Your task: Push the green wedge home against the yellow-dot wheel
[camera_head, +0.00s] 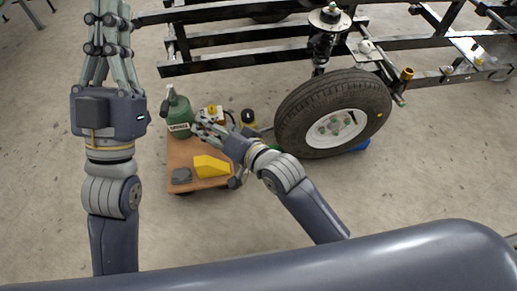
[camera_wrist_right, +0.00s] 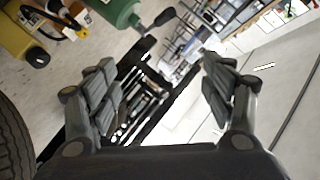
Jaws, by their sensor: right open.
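The wheel (camera_head: 290,118) is a black tyre with a white rim. A small green piece (camera_head: 275,148), likely the green wedge, shows at the tyre's lower left, mostly hidden behind my right arm. My right gripper (camera_head: 203,126) is open and empty over the cart, left of the wheel and beyond the green piece. Its spread fingers show in the right wrist view (camera_wrist_right: 160,88), with the tyre (camera_wrist_right: 14,145) at the left edge. My left gripper (camera_head: 110,28) points up the picture, away from the wheel.
A low wooden cart (camera_head: 209,182) carries a green bottle (camera_head: 179,112), a yellow block (camera_head: 211,166) and a grey block (camera_head: 181,175). A blue piece (camera_head: 359,146) lies at the tyre's right. The black frame (camera_head: 220,40) spans the back. Floor at lower right is clear.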

